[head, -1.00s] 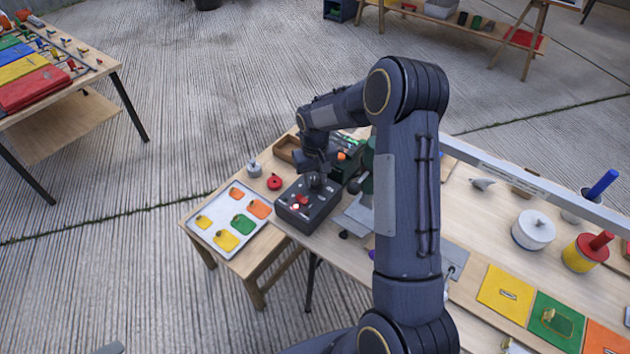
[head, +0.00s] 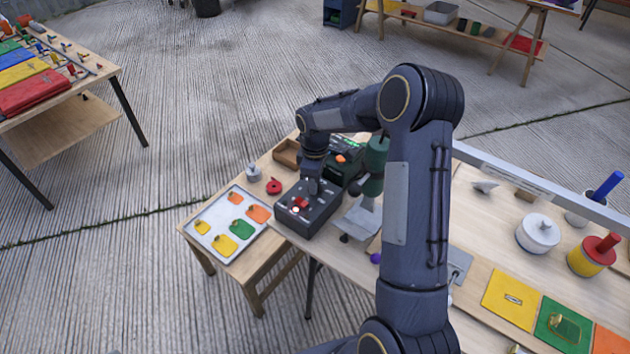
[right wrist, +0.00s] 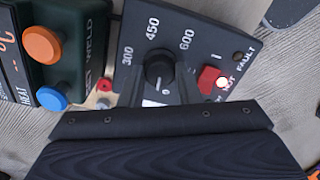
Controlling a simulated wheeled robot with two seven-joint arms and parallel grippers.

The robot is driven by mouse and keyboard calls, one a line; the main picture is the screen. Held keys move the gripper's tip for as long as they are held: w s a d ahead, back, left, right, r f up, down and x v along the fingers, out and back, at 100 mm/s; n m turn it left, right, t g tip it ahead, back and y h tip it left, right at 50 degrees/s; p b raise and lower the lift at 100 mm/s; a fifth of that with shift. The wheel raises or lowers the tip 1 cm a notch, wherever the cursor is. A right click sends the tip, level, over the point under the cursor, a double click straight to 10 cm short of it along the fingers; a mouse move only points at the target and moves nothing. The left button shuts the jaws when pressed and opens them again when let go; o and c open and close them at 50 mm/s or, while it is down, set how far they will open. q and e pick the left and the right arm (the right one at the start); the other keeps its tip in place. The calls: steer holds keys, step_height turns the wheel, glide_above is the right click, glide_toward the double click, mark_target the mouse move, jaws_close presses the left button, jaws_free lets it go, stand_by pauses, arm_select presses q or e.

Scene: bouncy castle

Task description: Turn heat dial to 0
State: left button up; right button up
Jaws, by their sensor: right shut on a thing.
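The dark control box (head: 318,220) sits on the wooden table near its left end. In the right wrist view, its panel (right wrist: 215,45) carries the printed marks 300, 450 and 600 around a black heat dial (right wrist: 159,67). My right gripper (right wrist: 160,82) is shut on the dial, with a dark finger on either side of it. A pale pointer line shows near the dial's lower edge, but its exact reading is hard to tell. In the head view the right gripper (head: 313,185) comes down onto the box and hides the dial. My left gripper is not in view.
A red switch (right wrist: 208,77) and a glowing lamp (right wrist: 222,83) sit right beside the fingers. A dark green unit with an orange button (right wrist: 42,43) and a blue button (right wrist: 52,98) adjoins the box. A green press (head: 375,165) stands close by on the right.

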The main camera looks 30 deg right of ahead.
steer(key=shift+n, duration=2.3)
steer(key=o, duration=1)
steer(key=shift+r, duration=3.95)
